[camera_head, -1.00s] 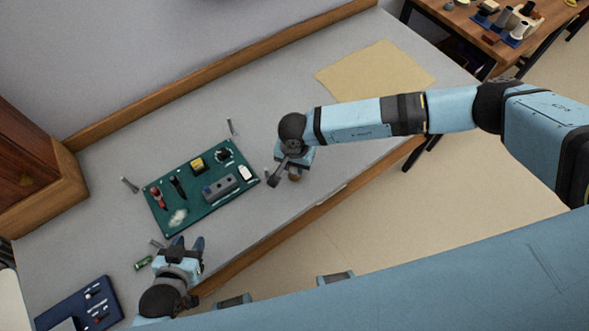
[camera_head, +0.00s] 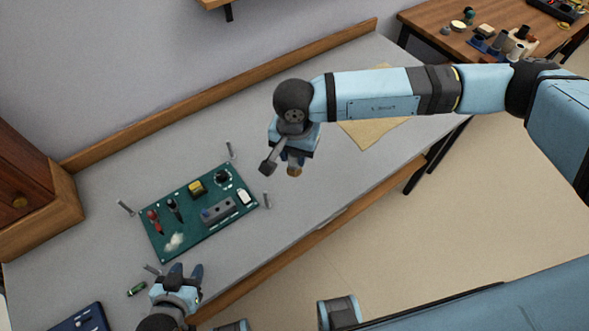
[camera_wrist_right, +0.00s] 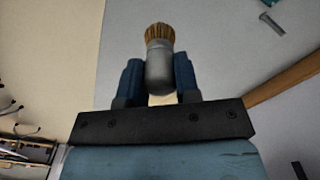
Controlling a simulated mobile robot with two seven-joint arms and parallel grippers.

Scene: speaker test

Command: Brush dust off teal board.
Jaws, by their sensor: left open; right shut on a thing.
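The teal board (camera_head: 213,228) lies on the grey bench, with a pale patch of dust (camera_head: 174,242) near its lower left corner. Red, black and yellow parts, a grey block and a white switch are on the board. My right gripper (camera_head: 293,163) is above the bench, up and right of the board, apart from it. It is shut on a brush (camera_wrist_right: 159,62) with a grey handle and tan bristles; the brush end also shows in the head view (camera_head: 295,171). My left gripper (camera_head: 184,271) is open and empty, just below the board's lower left side.
A small green cylinder (camera_head: 137,289) and a dark blue board (camera_head: 82,318) lie at lower left. A wooden cabinet (camera_head: 30,195) stands at left. A tan sheet (camera_head: 372,133) lies behind my right arm.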

